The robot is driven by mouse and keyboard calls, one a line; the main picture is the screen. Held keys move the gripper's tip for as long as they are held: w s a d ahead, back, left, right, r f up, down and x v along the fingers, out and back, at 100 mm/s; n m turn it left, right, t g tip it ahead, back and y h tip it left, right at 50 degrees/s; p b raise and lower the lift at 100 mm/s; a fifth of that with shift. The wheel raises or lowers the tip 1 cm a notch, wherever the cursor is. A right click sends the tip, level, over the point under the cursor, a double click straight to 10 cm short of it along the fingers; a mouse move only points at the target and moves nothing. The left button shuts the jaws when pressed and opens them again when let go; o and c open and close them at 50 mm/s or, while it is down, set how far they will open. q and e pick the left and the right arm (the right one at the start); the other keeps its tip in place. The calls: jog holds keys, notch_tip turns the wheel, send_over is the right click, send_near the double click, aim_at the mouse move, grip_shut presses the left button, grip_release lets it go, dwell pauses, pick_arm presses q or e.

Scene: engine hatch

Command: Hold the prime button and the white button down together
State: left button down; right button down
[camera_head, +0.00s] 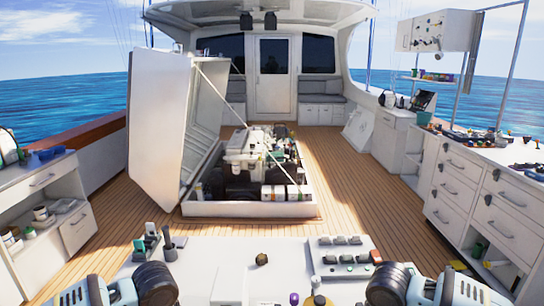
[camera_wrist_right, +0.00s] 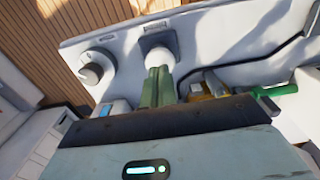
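In the right wrist view, a white round button (camera_wrist_right: 160,55) stands in a dark square collar on a white panel (camera_wrist_right: 215,30). My right gripper (camera_wrist_right: 158,72) shows there with its two greenish fingers side by side and shut, with nothing visible between them. The fingertips overlap the lower edge of the white button in the picture; I cannot tell whether they touch it. My left gripper is not in view; only arm parts show at the bottom of the head view. I cannot identify the prime button in either view.
A white-grey knob (camera_wrist_right: 92,72) sits left of the button. Beyond are the open hatch (camera_head: 160,120) and the engine (camera_head: 255,150).

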jog(key=shift+f, duration=1.45)
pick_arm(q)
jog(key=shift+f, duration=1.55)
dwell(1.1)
